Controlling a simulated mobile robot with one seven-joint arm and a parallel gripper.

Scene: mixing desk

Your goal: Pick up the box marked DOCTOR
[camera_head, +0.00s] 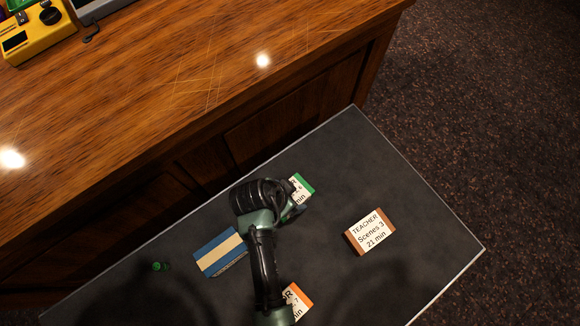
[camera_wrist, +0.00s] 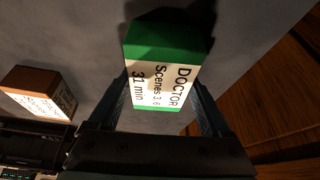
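The DOCTOR box (camera_wrist: 160,80) is green with a white label reading "DOCTOR, Scenes 3, 6, 31 min". In the head view its green and white end (camera_head: 303,186) shows past my gripper, near the dark table's far edge; the rest is hidden by my arm. In the wrist view my gripper (camera_wrist: 160,80) has its two fingers spread, one on each side of the box, with the tips close to its sides. Whether they touch it is unclear. The fingertips are hidden in the head view.
A brown TEACHER box (camera_head: 370,232) lies to the right; a brown box (camera_wrist: 40,92) also shows in the wrist view. An orange-edged box (camera_head: 296,302) is partly under my arm. A blue and cream box (camera_head: 220,251) and small green object (camera_head: 160,266) lie left. The wooden desk (camera_head: 190,80) stands behind.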

